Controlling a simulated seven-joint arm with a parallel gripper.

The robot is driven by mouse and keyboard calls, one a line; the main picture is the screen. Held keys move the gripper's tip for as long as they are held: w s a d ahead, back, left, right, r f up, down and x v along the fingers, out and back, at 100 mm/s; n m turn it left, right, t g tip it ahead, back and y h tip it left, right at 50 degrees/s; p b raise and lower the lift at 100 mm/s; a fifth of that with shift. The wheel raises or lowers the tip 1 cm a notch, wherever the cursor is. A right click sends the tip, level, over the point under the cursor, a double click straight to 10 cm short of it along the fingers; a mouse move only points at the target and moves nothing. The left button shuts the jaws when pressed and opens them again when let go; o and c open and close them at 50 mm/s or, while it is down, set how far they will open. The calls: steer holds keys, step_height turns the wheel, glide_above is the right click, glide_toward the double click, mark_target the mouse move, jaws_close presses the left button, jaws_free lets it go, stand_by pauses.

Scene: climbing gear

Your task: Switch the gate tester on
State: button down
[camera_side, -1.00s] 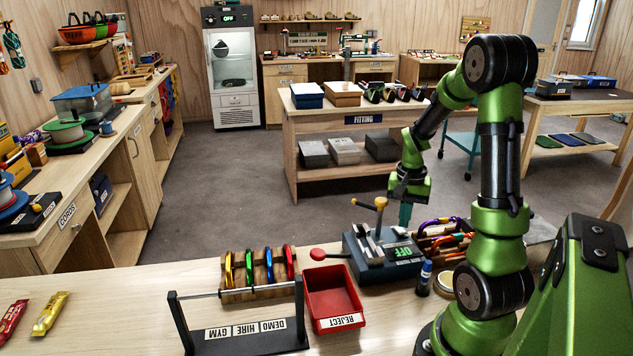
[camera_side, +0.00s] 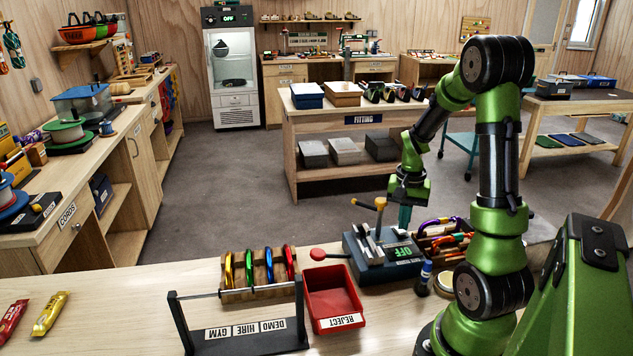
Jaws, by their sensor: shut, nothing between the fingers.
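The gate tester (camera_side: 369,267) is a dark blue-grey box on the front bench, right of centre. Its small display (camera_side: 403,253) shows green letters that look like OFF. Metal jaws and a lever with a yellow-orange handle (camera_side: 380,204) rise from it, and a red knob (camera_side: 318,254) sticks out at its left. My gripper (camera_side: 405,222) points down with its teal fingers shut and empty. In the picture it is just above the tester's back right part; whether it touches cannot be told. A switch on the tester is too small or hidden to make out.
Left of the tester are a red REJECT tray (camera_side: 333,298), a wooden rack of coloured carabiners (camera_side: 258,272) and a black labelled rail stand (camera_side: 245,335). A wooden tray of carabiners (camera_side: 445,240) and a blue-capped marker (camera_side: 424,278) are close on its right.

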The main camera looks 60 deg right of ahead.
steer(key=shift+f, duration=0.4)
step_height(320, 180, up, 7)
stand_by(0.9)
steer(key=w+a+r+n+t, duration=0.2)
steer(key=w+a+r, duration=0.1)
steer(key=a, duration=0.4)
steer(key=w+a+r+n+t, duration=0.2)
steer(key=a+r+n, duration=0.15)
steer(key=a, duration=0.25)
steer(key=s+a+r+n+t+y, duration=0.1)
steer(key=a+r+n, duration=0.1)
steer(key=a, duration=0.6)
steer(key=s+a+r+n+t+y, duration=0.1)
steer(key=s+a+r+n+t, duration=0.1)
steer(key=a, duration=0.6)
steer(key=shift+s+r+n, duration=0.15)
steer(key=shift+r+n, duration=0.05)
steer(key=shift+n, duration=0.55)
steer(key=shift+d, duration=0.15)
